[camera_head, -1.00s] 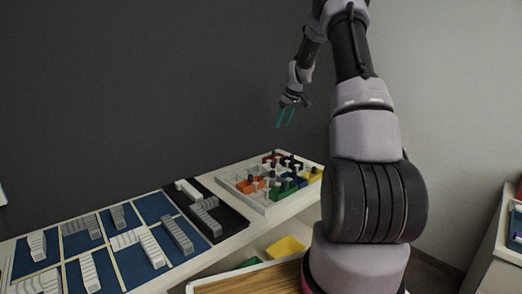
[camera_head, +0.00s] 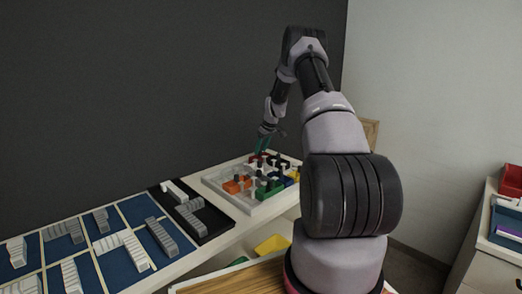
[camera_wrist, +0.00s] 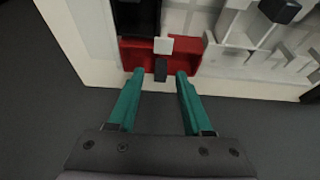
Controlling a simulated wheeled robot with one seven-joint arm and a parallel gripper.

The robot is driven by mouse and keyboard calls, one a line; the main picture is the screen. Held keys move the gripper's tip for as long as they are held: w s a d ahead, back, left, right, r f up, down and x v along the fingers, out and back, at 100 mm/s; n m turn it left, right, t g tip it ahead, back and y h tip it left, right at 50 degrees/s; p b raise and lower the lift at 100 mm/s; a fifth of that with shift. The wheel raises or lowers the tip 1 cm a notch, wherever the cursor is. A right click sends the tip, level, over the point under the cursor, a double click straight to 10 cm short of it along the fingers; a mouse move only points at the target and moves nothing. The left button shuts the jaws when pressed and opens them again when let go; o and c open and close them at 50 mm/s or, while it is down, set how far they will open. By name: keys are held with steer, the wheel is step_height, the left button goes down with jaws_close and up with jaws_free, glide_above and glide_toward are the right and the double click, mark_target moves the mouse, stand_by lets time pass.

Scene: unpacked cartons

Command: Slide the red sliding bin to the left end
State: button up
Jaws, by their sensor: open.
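The red sliding bin (camera_wrist: 192,62) is in the wrist view at top centre, a red piece with a white post and a dark knob (camera_wrist: 161,70) at its middle. My gripper (camera_wrist: 160,76) is open, its two green fingers on either side of the dark knob. I cannot tell whether they touch it. In the head view, my gripper (camera_head: 263,146) is above the far edge of the white tray (camera_head: 246,206), where a bit of red (camera_head: 254,159) shows beside the fingers.
Orange (camera_head: 236,186), green, blue and yellow pieces with dark and white posts stand in the white tray. To its left are a black tray (camera_head: 215,226) and blue compartments with grey and white blocks. A yellow bin (camera_head: 272,244) is below the shelf.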

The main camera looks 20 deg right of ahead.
steer(key=shift+w+f, duration=0.1)
steer(key=shift+f, duration=0.1)
jaws_close()
stand_by(1.4)
